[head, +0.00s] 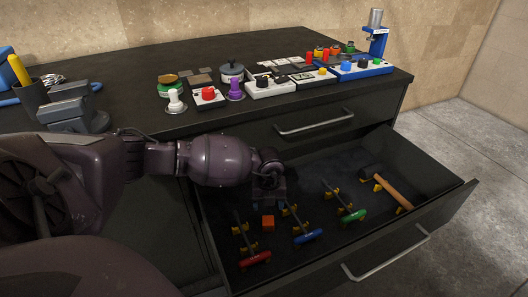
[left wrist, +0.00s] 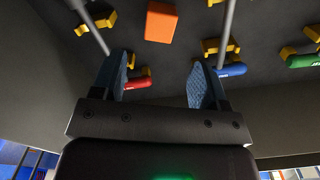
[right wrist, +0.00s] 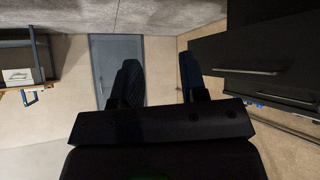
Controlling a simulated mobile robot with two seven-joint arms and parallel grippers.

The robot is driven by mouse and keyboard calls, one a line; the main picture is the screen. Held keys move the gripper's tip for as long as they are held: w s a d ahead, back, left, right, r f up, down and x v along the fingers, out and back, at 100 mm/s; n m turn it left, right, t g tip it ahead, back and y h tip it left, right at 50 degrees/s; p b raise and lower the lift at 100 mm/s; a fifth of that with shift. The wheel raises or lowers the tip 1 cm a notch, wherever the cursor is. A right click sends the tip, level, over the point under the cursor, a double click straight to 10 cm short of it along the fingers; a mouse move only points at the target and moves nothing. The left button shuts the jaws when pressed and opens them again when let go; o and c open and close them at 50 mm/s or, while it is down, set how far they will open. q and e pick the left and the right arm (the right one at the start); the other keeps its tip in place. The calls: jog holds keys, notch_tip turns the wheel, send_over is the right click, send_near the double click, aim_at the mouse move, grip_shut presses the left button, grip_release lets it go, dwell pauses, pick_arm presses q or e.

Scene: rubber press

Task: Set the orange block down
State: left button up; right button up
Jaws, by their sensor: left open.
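The orange block (head: 268,222) lies in the open drawer (head: 345,255), between the red-handled and blue-handled tools. It also shows in the left wrist view (left wrist: 161,22), beyond my fingertips and apart from them. My left gripper (head: 266,190) is over the drawer, just behind the block in the head view. In the left wrist view its two blue-padded fingers (left wrist: 160,85) are spread with nothing between them. My right gripper (right wrist: 160,80) shows only in the right wrist view, away from the drawer, with its fingers apart and empty.
In the drawer, red (head: 255,259), blue (head: 308,236) and green (head: 354,216) handled tools and a hammer (head: 393,187) rest on yellow holders. The worktop (head: 150,65) carries stamps, small boxes and a small press (head: 376,35). The drawer walls bound the space around my left gripper.

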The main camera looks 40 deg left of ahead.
pick_arm(q)
notch_tip(320, 180, up, 3)
jog(key=shift+r+p, duration=0.15)
jog(key=shift+p, duration=0.2)
dwell(0.5)
